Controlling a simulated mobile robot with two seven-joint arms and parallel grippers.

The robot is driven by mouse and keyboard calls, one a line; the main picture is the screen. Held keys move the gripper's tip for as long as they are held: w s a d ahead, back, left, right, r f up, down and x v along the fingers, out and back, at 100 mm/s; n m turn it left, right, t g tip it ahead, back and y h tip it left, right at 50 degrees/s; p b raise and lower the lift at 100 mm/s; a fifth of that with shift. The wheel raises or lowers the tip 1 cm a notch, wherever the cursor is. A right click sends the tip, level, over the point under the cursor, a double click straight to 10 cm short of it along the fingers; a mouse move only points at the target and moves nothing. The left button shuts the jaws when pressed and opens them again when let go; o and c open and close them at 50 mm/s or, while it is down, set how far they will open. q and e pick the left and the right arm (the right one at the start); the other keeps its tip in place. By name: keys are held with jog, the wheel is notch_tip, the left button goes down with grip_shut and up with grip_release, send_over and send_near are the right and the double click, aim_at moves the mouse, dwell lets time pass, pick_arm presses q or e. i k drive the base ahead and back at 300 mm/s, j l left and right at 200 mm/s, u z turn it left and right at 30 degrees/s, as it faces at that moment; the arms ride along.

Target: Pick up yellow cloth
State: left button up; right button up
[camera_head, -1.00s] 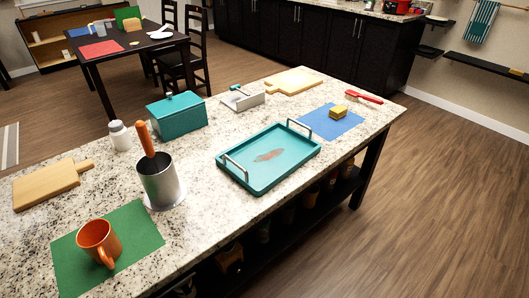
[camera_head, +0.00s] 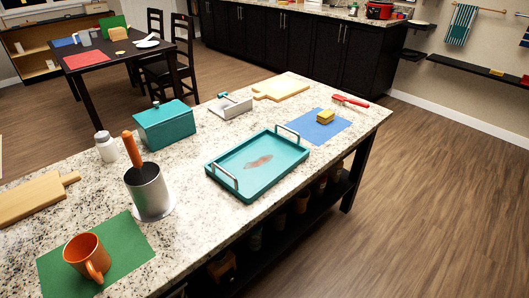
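I cannot clearly make out a yellow cloth. A yellow block like a sponge (camera_head: 325,117) lies on a blue mat (camera_head: 308,132) at the far right of the stone-topped island. A teal striped towel (camera_head: 462,25) hangs from the wall rail at the upper right. Neither of my grippers is in view.
The island (camera_head: 290,192) holds a teal tray (camera_head: 214,173), a teal box (camera_head: 166,127), a metal pot (camera_head: 149,193), an orange mug (camera_head: 87,257) and cutting boards. A dark table (camera_head: 106,53) and chairs stand behind. Floor on the right (camera_head: 440,200) is clear.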

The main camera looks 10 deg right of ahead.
aim_at(325, 117)
jog(key=i+l+u, duration=0.1)
jog(key=l, duration=0.25)
jog(key=i+l, duration=0.15)
jog(key=l, duration=0.2)
jog(key=i+l+u, duration=0.15)
jog(key=l, duration=0.55)
jog(key=i+u, duration=0.05)
